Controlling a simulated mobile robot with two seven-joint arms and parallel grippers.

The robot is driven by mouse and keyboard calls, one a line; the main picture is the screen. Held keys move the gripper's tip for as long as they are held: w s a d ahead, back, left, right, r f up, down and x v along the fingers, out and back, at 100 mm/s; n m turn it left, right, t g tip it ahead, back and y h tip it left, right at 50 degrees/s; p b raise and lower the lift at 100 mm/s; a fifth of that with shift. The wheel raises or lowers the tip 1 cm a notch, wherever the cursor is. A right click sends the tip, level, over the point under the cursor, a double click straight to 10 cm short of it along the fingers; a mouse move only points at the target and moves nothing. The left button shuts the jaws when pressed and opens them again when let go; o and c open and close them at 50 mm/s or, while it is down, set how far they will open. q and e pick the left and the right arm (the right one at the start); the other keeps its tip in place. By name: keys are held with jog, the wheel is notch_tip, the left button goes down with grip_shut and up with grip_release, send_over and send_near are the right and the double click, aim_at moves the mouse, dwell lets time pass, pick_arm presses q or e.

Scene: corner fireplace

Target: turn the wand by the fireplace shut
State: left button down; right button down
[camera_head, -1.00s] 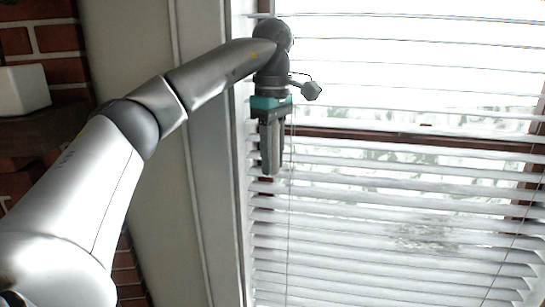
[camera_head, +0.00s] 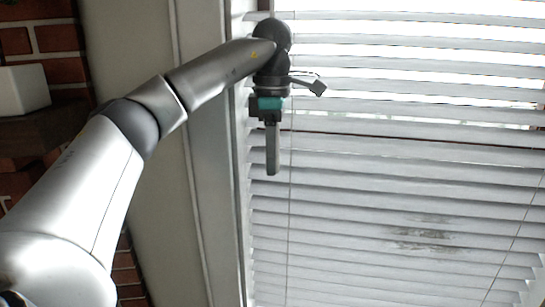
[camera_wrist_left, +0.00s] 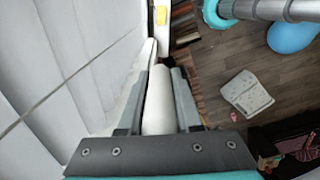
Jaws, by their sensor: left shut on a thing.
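The window blind (camera_head: 400,190) hangs in front of the window in the head view. My left gripper (camera_head: 273,168) is at the blind's upper left side, pointing down. In the left wrist view the white wand (camera_wrist_left: 158,108) stands between the two grey fingers of my left gripper (camera_wrist_left: 160,78), which is shut on it. The wand cannot be made out in the head view. My right gripper is not in view.
Red brickwork (camera_head: 52,38) with a dark shelf (camera_head: 45,132) and white block (camera_head: 22,90) is at the left. A pale wall strip (camera_head: 135,60) lies between it and the window.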

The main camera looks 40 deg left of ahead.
pick_arm(q)
jog(key=n, duration=0.5)
jog(key=shift+n, duration=2.6)
jog(key=c, duration=0.6)
grip_release()
jog(key=shift+r, duration=0.1)
jog(key=shift+r, duration=7.6)
jog(key=shift+f, duration=0.1)
